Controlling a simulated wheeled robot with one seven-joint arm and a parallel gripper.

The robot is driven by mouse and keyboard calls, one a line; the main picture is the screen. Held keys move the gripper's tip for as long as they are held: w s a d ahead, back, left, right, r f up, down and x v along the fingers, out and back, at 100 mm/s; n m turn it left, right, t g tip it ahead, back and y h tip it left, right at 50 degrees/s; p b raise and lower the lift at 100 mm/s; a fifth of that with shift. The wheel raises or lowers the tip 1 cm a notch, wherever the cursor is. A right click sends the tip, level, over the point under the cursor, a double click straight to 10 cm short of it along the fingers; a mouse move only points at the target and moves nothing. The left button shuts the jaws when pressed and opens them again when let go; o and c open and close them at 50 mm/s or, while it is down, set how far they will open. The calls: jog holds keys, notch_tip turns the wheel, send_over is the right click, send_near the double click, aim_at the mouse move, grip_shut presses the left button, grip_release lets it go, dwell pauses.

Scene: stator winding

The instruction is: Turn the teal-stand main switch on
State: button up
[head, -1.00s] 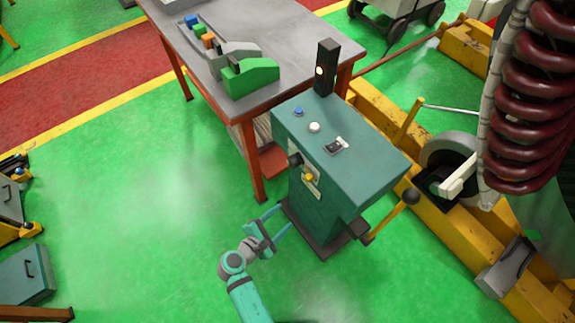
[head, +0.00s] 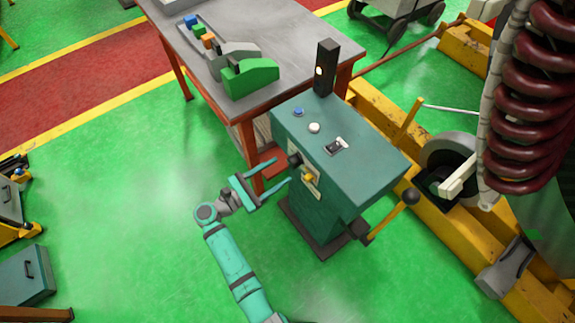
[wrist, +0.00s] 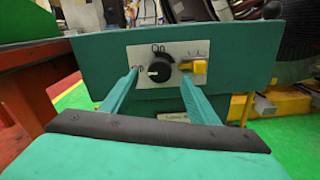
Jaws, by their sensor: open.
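The teal stand (head: 335,150) stands upright on the green floor. Its main switch, a black rotary knob (wrist: 159,72), is on a white plate (wrist: 146,51) on the stand's front face, with an "On" mark above it. The knob's white pointer line points left, toward a mark partly hidden by my left finger. The knob also shows in the head view (head: 295,159). A yellow switch (wrist: 194,68) sits to its right. My gripper (head: 281,171) is open and empty, in front of the panel. In the wrist view its fingers (wrist: 157,84) straddle the knob, apart from it.
The stand's top carries a blue button (head: 298,112), a white button (head: 314,127) and a small black switch (head: 337,146). A workbench (head: 212,84) with a green block (head: 250,77) is behind left. A yellow lever with a black ball (head: 410,197) stands right.

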aim_at(290, 164)
jog(key=shift+x, duration=2.35)
jog(key=c, duration=1.1)
